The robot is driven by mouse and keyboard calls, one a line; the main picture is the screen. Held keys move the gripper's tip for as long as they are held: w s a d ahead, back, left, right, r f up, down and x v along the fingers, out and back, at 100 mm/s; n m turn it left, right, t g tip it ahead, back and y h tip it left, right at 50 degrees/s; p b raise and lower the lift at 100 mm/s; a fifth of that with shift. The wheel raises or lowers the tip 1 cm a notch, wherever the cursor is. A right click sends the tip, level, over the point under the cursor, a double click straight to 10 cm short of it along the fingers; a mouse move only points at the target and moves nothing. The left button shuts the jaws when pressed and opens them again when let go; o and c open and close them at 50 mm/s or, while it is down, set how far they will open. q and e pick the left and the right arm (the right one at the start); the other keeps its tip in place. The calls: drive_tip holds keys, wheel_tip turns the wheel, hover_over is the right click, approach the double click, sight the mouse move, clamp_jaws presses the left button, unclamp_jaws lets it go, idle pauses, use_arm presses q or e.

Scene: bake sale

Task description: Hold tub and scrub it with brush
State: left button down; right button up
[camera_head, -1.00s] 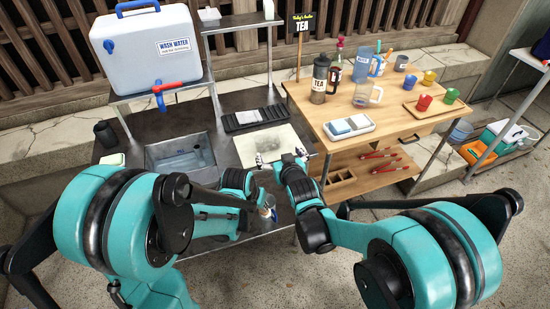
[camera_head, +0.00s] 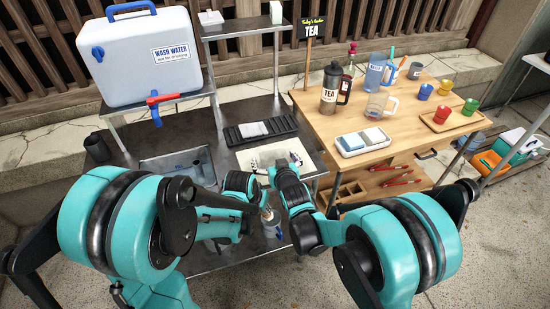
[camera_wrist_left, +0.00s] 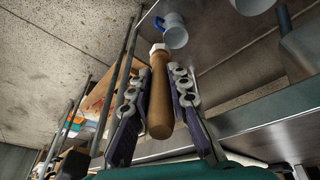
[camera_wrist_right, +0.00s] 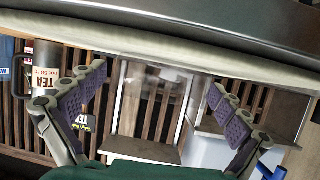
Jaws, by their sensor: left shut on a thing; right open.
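My left gripper (camera_wrist_left: 157,82) is shut on the wooden handle of the brush (camera_wrist_left: 160,105). The handle points away from the palm and ends in a pale collar; the bristles are not clear. In the head view the brush (camera_head: 267,213) shows small, low by the table's front edge. My right gripper (camera_head: 276,162) is open and empty over the cream mat (camera_head: 247,160).
A sink (camera_head: 160,172) lies left of the mat, below the white wash-water container (camera_head: 140,60).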

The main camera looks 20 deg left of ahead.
drive_tip(key=shift+c, duration=0.3)
drive_tip(key=c, duration=1.2)
drive_tip(key=shift+o, duration=0.2)
